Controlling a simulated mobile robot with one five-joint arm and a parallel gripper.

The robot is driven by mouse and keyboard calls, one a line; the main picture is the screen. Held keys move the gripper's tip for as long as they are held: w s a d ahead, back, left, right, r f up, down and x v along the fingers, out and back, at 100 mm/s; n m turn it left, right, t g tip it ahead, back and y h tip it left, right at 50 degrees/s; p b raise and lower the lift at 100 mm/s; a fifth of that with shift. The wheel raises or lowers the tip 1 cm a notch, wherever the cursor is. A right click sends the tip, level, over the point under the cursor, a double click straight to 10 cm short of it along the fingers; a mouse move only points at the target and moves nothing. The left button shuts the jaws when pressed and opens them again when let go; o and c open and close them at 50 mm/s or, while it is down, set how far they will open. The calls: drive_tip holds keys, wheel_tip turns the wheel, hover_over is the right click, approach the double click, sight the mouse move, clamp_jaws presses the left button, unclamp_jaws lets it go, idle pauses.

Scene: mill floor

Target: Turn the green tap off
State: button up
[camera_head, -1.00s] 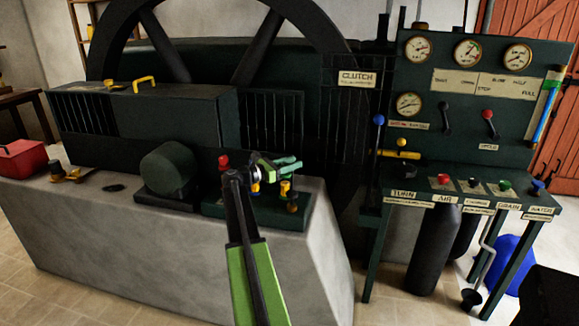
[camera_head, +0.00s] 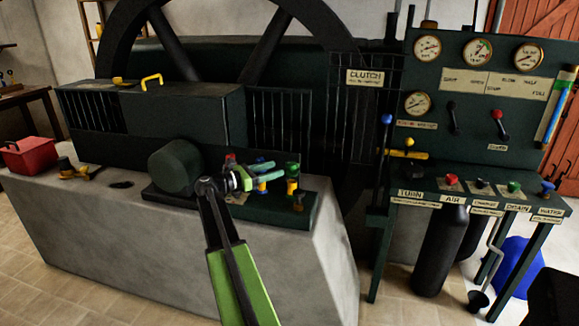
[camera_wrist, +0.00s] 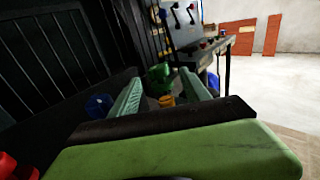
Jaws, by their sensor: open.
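The green tap (camera_head: 292,168) stands on a dark plate on the concrete block, with a yellow body (camera_head: 292,187) below its green top. A blue tap (camera_head: 262,187) and a red tap (camera_head: 230,158) stand to its left. My gripper (camera_head: 278,169) is open, its pale green fingers pointing right, their tips just left of the green tap. In the wrist view the green tap (camera_wrist: 158,74) shows between and beyond the open fingers (camera_wrist: 159,84). The blue tap (camera_wrist: 98,105) is left of the left finger. Contact cannot be told.
The dark engine housing (camera_head: 150,105) rises behind the taps, with a round dark drum (camera_head: 175,166) to their left. A control panel (camera_head: 470,125) with gauges stands right, with another green knob (camera_head: 514,186) on its ledge. A red box (camera_head: 28,155) sits far left.

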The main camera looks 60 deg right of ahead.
drive_tip(key=v, duration=0.5)
drive_tip(key=shift+a, duration=0.25)
